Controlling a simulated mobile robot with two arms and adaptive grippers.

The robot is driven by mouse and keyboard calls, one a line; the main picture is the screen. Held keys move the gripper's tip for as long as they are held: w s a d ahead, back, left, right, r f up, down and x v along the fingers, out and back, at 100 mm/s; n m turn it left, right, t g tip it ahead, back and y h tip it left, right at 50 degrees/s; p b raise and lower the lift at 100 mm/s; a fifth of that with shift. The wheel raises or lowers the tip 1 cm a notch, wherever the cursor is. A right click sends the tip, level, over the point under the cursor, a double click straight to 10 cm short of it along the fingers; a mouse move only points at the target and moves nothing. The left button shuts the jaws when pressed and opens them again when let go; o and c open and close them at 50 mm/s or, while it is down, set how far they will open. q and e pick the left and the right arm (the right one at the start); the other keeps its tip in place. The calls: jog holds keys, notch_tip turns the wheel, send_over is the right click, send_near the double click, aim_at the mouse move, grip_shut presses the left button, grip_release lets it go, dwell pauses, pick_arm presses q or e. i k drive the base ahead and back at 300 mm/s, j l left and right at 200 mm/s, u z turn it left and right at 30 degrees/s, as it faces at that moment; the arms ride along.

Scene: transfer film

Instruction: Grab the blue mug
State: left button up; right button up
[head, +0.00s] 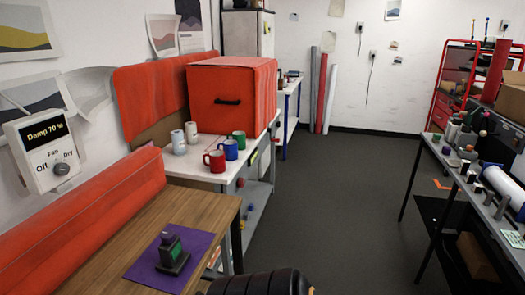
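The blue mug (231,150) stands upright on a white-topped bench (199,178) left of the picture's middle. A red mug (215,160) stands just in front of it to the left, and a green mug (239,140) stands just behind it to the right. The blue mug is in plain view and nothing holds it. Neither of my grippers shows; only a dark rounded part, which seems to be my arm, shows at the bottom edge.
A large red box (236,88) stands behind the mugs, with pale cups (178,142) to their left. A wooden table (119,244) with a purple mat (145,265) lies nearer. A crowded bench (465,185) stands right. The grey floor (335,200) between is clear.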

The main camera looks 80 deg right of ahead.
aim_at(231, 147)
jog(key=l+z, duration=0.1)
jog(key=z, duration=2.4)
